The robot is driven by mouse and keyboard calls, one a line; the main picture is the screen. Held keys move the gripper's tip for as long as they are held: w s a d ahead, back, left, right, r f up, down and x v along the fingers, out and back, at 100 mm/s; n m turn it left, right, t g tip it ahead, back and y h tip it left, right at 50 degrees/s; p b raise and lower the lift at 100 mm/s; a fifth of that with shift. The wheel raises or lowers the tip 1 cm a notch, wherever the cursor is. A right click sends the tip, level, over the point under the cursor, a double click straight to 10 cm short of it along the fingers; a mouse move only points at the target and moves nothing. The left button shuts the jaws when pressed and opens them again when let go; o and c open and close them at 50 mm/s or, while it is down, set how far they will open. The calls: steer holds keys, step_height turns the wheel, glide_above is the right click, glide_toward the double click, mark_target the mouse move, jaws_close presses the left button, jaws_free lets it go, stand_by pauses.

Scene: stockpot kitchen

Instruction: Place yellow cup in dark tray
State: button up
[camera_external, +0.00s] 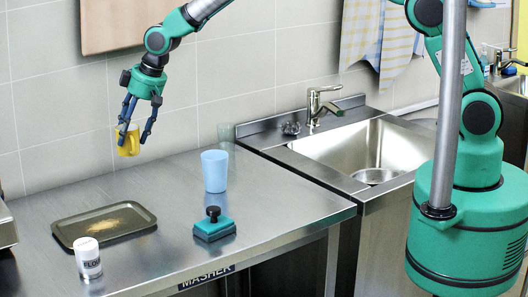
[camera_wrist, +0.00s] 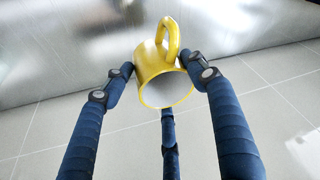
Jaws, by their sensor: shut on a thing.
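My gripper (camera_external: 137,122) is shut on the yellow cup (camera_external: 129,142) and holds it in the air above the back of the steel counter. In the wrist view the yellow cup (camera_wrist: 160,72) sits between the blue fingers of my gripper (camera_wrist: 163,80). Its handle points towards the top of the picture and its mouth faces the camera; the inside looks pale. The dark tray (camera_external: 70,236) lies flat on the counter, below and to the left of the cup, with a light brown patch on its floor.
A white labelled container (camera_external: 89,258) stands by the tray's front edge. A light blue cup (camera_external: 215,172), a clear glass (camera_external: 226,134) and a teal block with a black knob (camera_external: 214,230) stand to the right. A sink (camera_external: 370,155) lies further right. The counter between tray and blue cup is clear.

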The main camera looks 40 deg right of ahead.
steer(key=s+a+f+n+b, duration=0.1)
steer(key=s+f+b, duration=0.1)
steer(key=s, duration=1.1)
steer(key=s+a+f+n+b, duration=0.1)
steer(key=s+f+b, duration=0.1)
steer(key=s, duration=1.2)
steer(key=shift+s+g+y, duration=0.2)
steer(key=shift+g+y, duration=0.1)
steer(key=shift+a+f, duration=0.1)
steer(key=shift+a, duration=0.05)
steer(key=b, duration=0.3)
glide_above(115, 222)
steer(key=s, duration=0.1)
steer(key=shift+d+f, duration=0.45)
steer(key=shift+f, duration=0.3)
steer(key=shift+w+a, duration=0.4)
steer(key=shift+a, duration=0.1)
steer(key=shift+f+b, duration=0.5)
steer(key=shift+f, duration=1.25)
steer(key=shift+f, duration=0.15)
